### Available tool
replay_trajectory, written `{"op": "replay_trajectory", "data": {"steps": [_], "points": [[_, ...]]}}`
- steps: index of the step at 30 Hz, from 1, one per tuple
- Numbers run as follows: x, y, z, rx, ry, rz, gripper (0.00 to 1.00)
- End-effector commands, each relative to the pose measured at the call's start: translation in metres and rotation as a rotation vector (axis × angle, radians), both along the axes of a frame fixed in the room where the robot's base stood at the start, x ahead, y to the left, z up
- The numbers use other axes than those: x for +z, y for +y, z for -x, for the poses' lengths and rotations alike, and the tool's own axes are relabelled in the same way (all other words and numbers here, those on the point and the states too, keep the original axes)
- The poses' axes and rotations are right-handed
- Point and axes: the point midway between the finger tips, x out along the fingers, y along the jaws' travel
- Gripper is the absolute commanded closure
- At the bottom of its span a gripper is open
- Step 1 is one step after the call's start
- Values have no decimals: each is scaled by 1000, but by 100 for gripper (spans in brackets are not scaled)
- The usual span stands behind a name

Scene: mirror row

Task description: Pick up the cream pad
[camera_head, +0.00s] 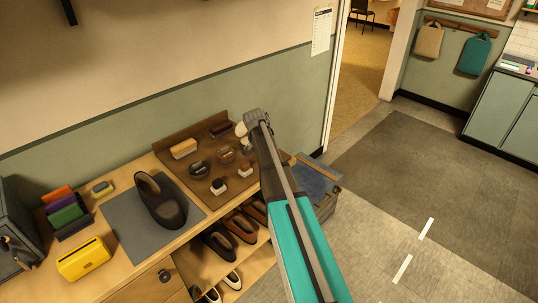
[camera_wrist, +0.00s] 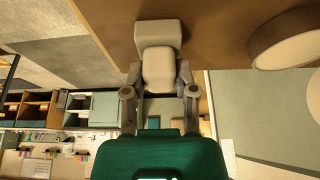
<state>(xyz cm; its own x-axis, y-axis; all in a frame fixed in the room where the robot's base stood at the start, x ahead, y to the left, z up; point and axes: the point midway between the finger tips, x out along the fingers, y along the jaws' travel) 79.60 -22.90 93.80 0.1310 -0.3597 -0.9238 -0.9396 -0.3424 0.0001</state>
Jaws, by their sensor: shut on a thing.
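The cream pad (camera_wrist: 158,66) is pale and blocky and sits between the fingers of my gripper (camera_wrist: 158,78) in the wrist view. The fingers are closed on its two sides. In the head view, my gripper (camera_head: 247,122) is over the back right part of the brown board, and a small cream patch of the pad (camera_head: 240,129) shows at its left side. My arm hides part of the pad and the board's right end. I cannot tell from these views how far the pad is above the board.
The brown board (camera_head: 184,137) holds a tan brush (camera_head: 184,148), a dark brush (camera_head: 221,129), round tins (camera_head: 199,169) and small jars (camera_head: 217,187). A dark shoe (camera_head: 160,200) stands on a grey mat (camera_head: 122,217). A round, pale-faced thing (camera_wrist: 290,42) is near my gripper in the wrist view.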

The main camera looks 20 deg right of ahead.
Motion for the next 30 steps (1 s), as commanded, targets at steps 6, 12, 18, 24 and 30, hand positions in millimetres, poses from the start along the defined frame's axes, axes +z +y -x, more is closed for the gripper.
{"op": "replay_trajectory", "data": {"steps": [6, 12, 18, 24, 30], "points": [[0, 0, 0, 0, 0, 0, 100], [1, 0, 0, -1, 0, 0, 100], [9, 0, 0, -1, 0, 0, 100], [23, -1, 0, -1, 0, 0, 100], [43, 0, 8, -1, 1, 0, 100]]}}
